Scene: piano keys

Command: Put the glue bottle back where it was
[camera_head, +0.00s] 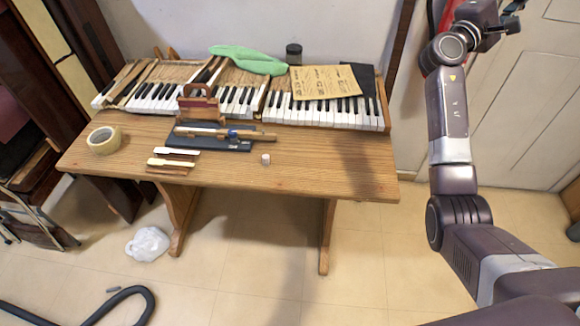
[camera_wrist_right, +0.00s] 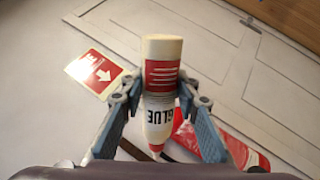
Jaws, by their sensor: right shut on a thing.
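The glue bottle (camera_wrist_right: 159,112) is white with a red label, the word GLUE and a red tip. The tip points toward the bottom of the right wrist view. My right gripper (camera_wrist_right: 160,92) is shut on the bottle's middle, one finger on each side. In the head view my right gripper (camera_head: 511,14) is raised at the top right, in front of the door and away from the table (camera_head: 320,178). I cannot make out the bottle clearly there. My left gripper is not in view.
A piano keyboard (camera_head: 330,112) lies along the table's back, with a green cloth (camera_head: 247,59) and brown paper (camera_head: 325,81) on it. A tape roll (camera_head: 104,139), wooden key pieces (camera_head: 172,161) and a small light block (camera_head: 265,159) are in front. The table's front right is clear.

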